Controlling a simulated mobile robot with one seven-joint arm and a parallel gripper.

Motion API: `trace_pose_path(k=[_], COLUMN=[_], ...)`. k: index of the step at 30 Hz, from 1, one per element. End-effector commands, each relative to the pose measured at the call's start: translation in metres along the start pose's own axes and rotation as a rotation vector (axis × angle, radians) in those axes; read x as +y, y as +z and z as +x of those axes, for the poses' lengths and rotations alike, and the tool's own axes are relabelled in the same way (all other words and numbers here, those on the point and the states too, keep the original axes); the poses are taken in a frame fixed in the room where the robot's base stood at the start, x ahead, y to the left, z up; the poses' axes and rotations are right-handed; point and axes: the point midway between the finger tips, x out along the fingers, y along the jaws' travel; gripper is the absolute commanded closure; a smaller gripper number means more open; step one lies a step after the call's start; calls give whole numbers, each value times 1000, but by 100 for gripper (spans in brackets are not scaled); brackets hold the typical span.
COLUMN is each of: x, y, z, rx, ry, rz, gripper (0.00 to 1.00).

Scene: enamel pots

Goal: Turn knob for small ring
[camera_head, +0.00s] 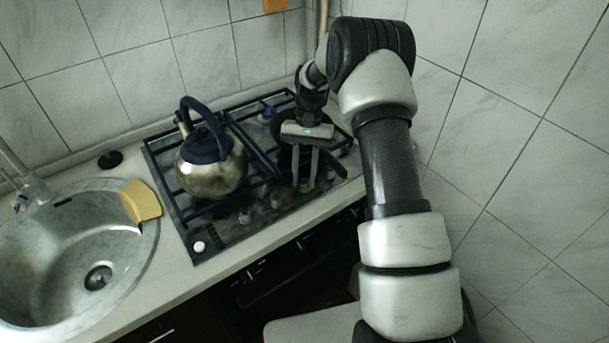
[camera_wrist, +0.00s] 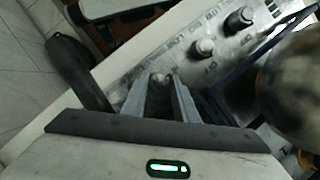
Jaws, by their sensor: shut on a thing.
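My gripper (camera_head: 305,181) is at the front right of the dark gas hob (camera_head: 222,237), fingers pointing down at the control strip. In the wrist view my gripper (camera_wrist: 161,84) has its two grey fingers on either side of a small knob (camera_wrist: 160,79) and is shut on it. Only the knob's end shows between the fingers. Two free knobs, a nearer one (camera_wrist: 203,48) and a farther one (camera_wrist: 240,18), stand in line with it beside printed markings. In the head view the gripper hides the held knob. The markings are too blurred to read which ring it serves.
A steel kettle (camera_head: 212,172) with a blue handle stands on the hob grate, left of my gripper. A round sink (camera_head: 60,275) with a yellow cloth or sponge (camera_head: 141,201) on its rim lies further left. Tiled walls (camera_head: 540,150) close the back and right.

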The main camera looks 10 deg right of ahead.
Motion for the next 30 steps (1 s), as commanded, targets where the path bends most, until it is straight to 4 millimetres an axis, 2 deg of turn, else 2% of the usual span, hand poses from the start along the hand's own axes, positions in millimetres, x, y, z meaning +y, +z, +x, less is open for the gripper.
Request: trace_pose_path(k=[13,14,15,25,30], x=[0,0,0,0,0], y=[-1,-1,-1,-1,-1], z=[-1,-1,-1,-4,-26], rx=[4,4,4,3,5], ry=[3,3,3,2,2], rz=[-7,-6,-6,-6,-6], gripper=[96,68,66,66,66])
